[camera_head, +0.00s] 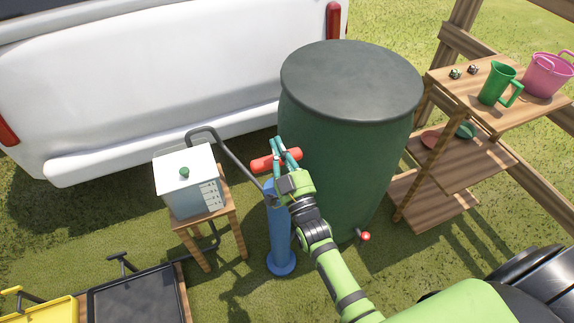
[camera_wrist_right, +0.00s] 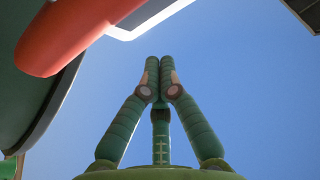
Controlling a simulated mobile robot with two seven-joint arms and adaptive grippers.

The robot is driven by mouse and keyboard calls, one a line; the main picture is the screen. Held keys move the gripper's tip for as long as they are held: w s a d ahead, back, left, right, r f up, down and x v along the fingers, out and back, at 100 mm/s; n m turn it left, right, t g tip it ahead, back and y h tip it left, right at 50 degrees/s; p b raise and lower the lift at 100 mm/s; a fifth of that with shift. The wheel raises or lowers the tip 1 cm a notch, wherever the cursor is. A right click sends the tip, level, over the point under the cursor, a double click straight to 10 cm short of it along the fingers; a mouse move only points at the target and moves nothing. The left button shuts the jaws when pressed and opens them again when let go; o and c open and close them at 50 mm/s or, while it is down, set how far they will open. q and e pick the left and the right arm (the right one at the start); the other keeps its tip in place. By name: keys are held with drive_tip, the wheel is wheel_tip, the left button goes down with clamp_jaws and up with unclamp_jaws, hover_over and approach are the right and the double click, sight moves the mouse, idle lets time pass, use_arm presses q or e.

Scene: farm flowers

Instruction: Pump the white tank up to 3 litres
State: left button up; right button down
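The white tank (camera_head: 181,201) stands on a small wooden stool, with a white lid, a green knob and level marks on its right face; I cannot read the level. A blue upright pump (camera_head: 280,235) stands on the grass to its right. Its red handle (camera_head: 262,164) is at the top and also shows at upper left in the right wrist view (camera_wrist_right: 62,38). My right gripper (camera_head: 279,143) is at the handle in the head view. In the wrist view its fingertips (camera_wrist_right: 160,64) are together with nothing visible between them, apart from the handle. My left gripper is out of view.
A dark hose (camera_head: 230,155) arches from the tank area to the pump. A big green barrel (camera_head: 335,150) with a red-tipped tap (camera_head: 365,237) stands right behind the pump. A white vehicle (camera_head: 150,80) is behind. Wooden shelves (camera_head: 470,165) stand right; a black tray (camera_head: 135,298) lies front left.

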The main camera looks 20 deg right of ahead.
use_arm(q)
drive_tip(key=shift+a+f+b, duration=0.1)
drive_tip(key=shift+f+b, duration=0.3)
use_arm(e)
drive_tip(key=shift+f, duration=2.05)
drive_tip(key=shift+s, duration=0.1)
